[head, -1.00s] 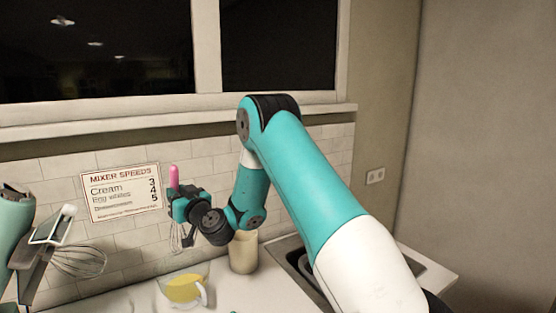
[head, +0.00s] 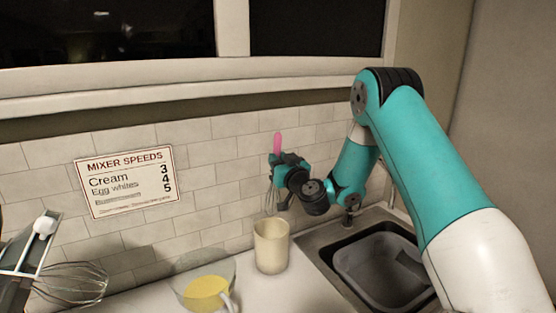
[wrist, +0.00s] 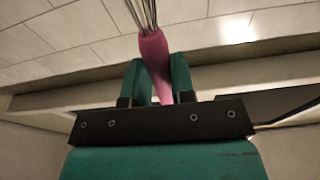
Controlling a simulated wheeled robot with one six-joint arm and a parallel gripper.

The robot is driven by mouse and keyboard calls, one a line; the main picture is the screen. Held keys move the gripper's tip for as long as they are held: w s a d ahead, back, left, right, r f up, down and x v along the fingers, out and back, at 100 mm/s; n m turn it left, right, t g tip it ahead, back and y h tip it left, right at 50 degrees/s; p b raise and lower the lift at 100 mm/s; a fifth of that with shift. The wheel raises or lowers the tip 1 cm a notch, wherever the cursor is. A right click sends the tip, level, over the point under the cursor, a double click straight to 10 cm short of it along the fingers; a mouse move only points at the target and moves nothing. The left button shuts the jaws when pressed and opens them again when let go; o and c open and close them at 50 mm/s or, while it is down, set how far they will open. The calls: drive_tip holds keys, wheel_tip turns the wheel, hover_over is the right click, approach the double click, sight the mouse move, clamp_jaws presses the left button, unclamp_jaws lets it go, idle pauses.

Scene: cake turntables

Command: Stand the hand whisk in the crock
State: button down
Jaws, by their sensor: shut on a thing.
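The hand whisk has a pink handle (head: 277,143) pointing up and thin wire loops (head: 269,198) hanging down. My gripper (head: 281,160) is shut on the handle. In the wrist view my gripper's green fingers (wrist: 158,75) press on both sides of the pink handle (wrist: 153,48), with the wires beyond. The cream crock (head: 271,248) stands upright on the counter, below the whisk. The whisk looks about upright, its wires over the crock's mouth. Their lower ends are faint near the rim, and I cannot tell whether they are inside it.
A glass bowl of yellow liquid (head: 206,291) stands left of the crock. A sink (head: 381,262) with a grey tub is to the right. A mixer with a wire whisk (head: 72,283) is at far left. A mixer speeds sign (head: 127,182) hangs on the tiled wall.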

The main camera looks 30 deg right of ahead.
sight(277, 212)
drive_tip(key=f+b, duration=1.1)
drive_tip(key=w+f+b, duration=0.1)
drive_tip(key=f+b, duration=0.4)
drive_tip(key=f, duration=0.1)
drive_tip(key=shift+a+b, duration=0.1)
drive_tip(key=shift+b, duration=0.25)
drive_tip(key=shift+s, duration=0.1)
drive_tip(key=c, duration=0.9)
unclamp_jaws()
drive_tip(key=shift+f, duration=0.15)
drive_tip(key=s+b, duration=0.5)
drive_tip(key=b, duration=0.1)
drive_tip(key=s+f+b, duration=0.1)
drive_tip(key=s+b, duration=0.4)
drive_tip(key=s, duration=0.1)
drive_tip(key=s+f+b, duration=0.1)
drive_tip(key=s+b, duration=0.5)
drive_tip(key=shift+s+a+f+b, duration=0.1)
drive_tip(key=shift+a+f+b, duration=0.1)
drive_tip(key=shift+b, duration=0.15)
